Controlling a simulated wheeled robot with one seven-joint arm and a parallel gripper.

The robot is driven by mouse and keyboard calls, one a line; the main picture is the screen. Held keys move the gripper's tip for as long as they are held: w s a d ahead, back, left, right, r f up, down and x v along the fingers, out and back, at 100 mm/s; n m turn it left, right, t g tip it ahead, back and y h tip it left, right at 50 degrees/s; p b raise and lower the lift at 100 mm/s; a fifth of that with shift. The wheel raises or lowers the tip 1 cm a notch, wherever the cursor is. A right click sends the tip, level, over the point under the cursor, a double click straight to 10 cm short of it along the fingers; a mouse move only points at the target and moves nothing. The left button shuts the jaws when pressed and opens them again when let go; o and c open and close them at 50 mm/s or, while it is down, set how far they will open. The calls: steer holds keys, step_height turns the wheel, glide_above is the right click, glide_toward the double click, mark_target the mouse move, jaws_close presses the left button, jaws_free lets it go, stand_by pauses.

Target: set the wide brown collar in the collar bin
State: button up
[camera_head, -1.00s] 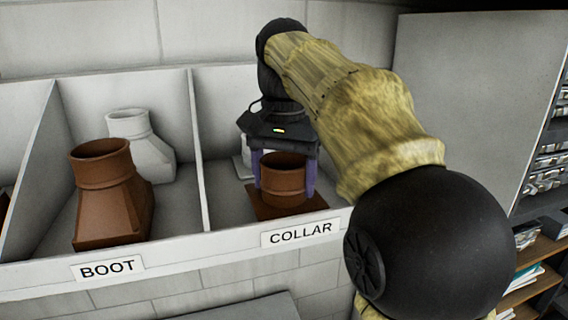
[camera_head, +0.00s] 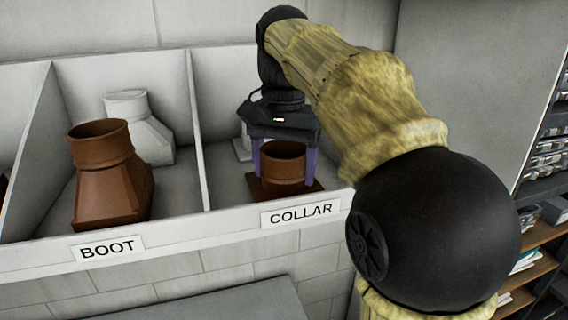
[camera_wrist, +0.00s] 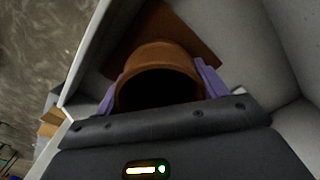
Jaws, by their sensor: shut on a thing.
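The wide brown collar (camera_head: 283,168), a short round tube on a flat square flange, is in the bin labelled COLLAR (camera_head: 232,192), near its front wall. My gripper (camera_head: 285,165) is over it, with its purple fingers on either side of the tube, shut on it. In the wrist view the collar (camera_wrist: 160,62) shows its dark round mouth between the fingers, and its flange lies beyond. The collar looks upright and low in the bin; whether the flange rests fully on the floor cannot be told. A white piece (camera_head: 243,147) stands behind it, partly hidden by my gripper.
The BOOT bin to the left holds a brown boot (camera_head: 108,180) and a white boot (camera_head: 140,128) behind it. A divider (camera_head: 199,135) separates the two bins. Shelves (camera_head: 540,225) with small stock stand at the far right.

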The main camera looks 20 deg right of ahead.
steer(key=shift+f, duration=0.15)
steer(key=o, duration=1.2)
steer(key=shift+o, duration=0.2)
steer(key=shift+r+p, duration=0.35)
steer(key=shift+r, duration=3.4)
steer(key=shift+s, duration=0.1)
